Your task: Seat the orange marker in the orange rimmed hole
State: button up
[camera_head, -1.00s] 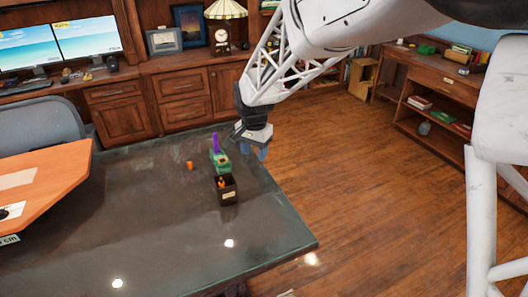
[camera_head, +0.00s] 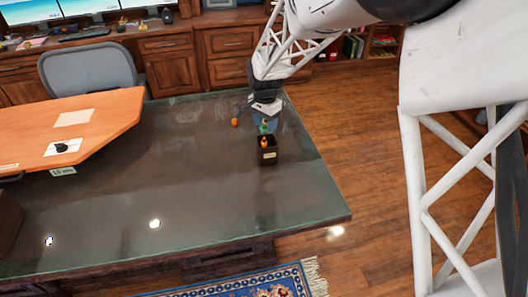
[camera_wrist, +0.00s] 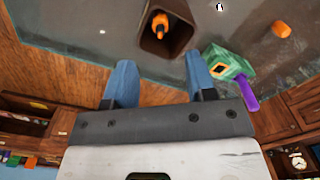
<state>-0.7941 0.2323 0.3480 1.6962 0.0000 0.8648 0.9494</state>
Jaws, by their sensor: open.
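The orange marker (camera_head: 264,142) stands in a dark open box (camera_head: 267,158); its orange and black end (camera_wrist: 159,24) shows inside the box in the wrist view. A purple marker (camera_wrist: 249,104) sticks out from the green block. My gripper (camera_wrist: 158,70) is open, with nothing between its blue fingers. The box opening lies beyond the fingertips, and the green block is beside the right finger.
A small orange piece (camera_head: 235,122) lies on the glass-topped desk (camera_head: 180,190), left of the green block; it also shows in the wrist view (camera_wrist: 281,29). An orange-brown desktop (camera_head: 70,130) and grey chair (camera_head: 88,72) are at the left. The desk's middle is clear.

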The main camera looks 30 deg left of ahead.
aim_at(264, 139)
jog(key=shift+f, duration=1.1)
jog(key=shift+f, duration=0.1)
jog(key=shift+s+a+f, duration=0.1)
jog(key=shift+s+f, duration=0.05)
jog(key=shift+f, duration=2.35)
jog(key=shift+c, duration=0.3)
grip_shut()
